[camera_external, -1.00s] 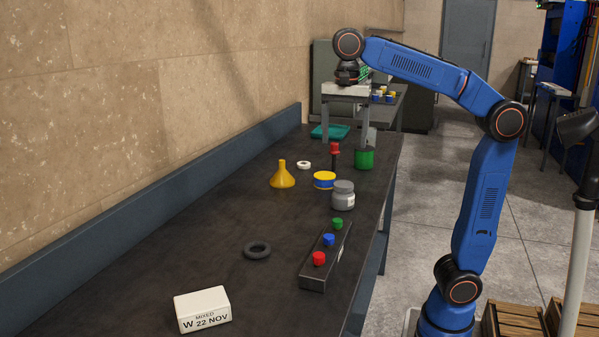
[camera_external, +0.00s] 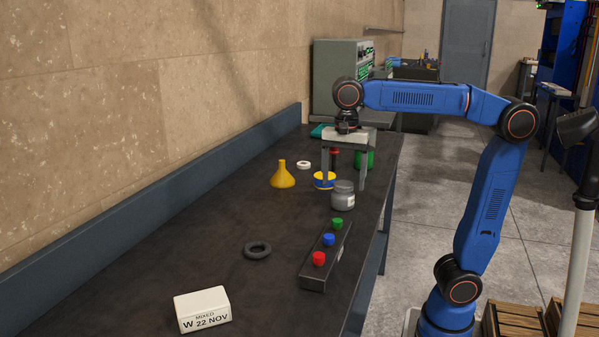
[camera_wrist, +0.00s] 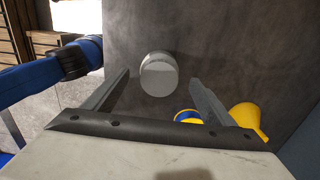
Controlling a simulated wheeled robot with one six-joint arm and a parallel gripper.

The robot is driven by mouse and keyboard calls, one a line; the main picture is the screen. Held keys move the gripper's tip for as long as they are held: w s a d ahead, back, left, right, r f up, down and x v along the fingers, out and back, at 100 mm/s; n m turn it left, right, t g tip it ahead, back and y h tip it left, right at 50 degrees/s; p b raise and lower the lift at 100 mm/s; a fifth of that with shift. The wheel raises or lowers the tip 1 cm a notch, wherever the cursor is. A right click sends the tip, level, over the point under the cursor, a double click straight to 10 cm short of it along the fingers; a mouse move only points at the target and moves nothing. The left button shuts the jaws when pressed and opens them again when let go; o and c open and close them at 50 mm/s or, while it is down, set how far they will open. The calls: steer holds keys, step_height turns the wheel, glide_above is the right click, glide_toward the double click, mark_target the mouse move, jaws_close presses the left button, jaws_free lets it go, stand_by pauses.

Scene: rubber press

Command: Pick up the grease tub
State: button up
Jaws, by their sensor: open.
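The grease tub, which I take to be the grey lidded jar (camera_external: 343,196), stands upright on the dark bench, behind the button box. In the wrist view the jar (camera_wrist: 158,76) shows between and just beyond my fingertips. My gripper (camera_external: 344,186) is open, pointing down above the bench by the jar. Its two fingers (camera_wrist: 160,78) are wide apart with nothing between them that they grip. I cannot tell exactly how high the fingertips are over the jar.
A yellow and blue tin (camera_external: 324,181) sits close by the left finger. A yellow funnel (camera_external: 282,177), red-topped item (camera_external: 334,158) and green container (camera_external: 368,159) are near. The button box (camera_external: 326,256), black ring (camera_external: 257,250) and white block (camera_external: 202,309) lie nearer the camera.

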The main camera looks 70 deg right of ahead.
mark_target(344, 184)
steer(key=shift+f, duration=1.55)
steer(key=c, duration=1.4)
